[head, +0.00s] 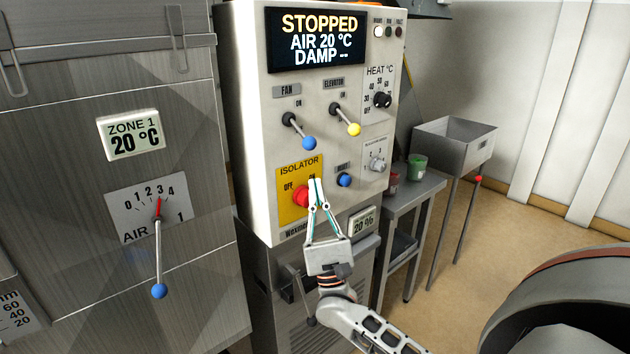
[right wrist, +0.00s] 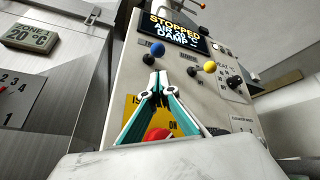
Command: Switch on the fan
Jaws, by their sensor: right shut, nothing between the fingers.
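The fan switch is a lever with a blue knob (head: 308,143) on the control panel (head: 258,110), under a FAN label; the lever slants down. The knob also shows in the right wrist view (right wrist: 158,48). The display (head: 317,39) reads STOPPED, AIR 20 °C, DAMP --. My right gripper (head: 316,181) is shut and empty, in front of the yellow isolator plate (head: 288,205), below the fan knob. The red isolator knob (head: 301,196) is partly hidden behind its fingers; I cannot tell whether they touch it. My left gripper is not in view.
A yellow-knobbed elevator lever (head: 354,129) is right of the fan lever. A blue button (head: 344,180) and heat dial (head: 382,100) are nearby. The air lever (head: 159,291) hangs on the metal cabinet at left. A side table (head: 418,188) stands at right.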

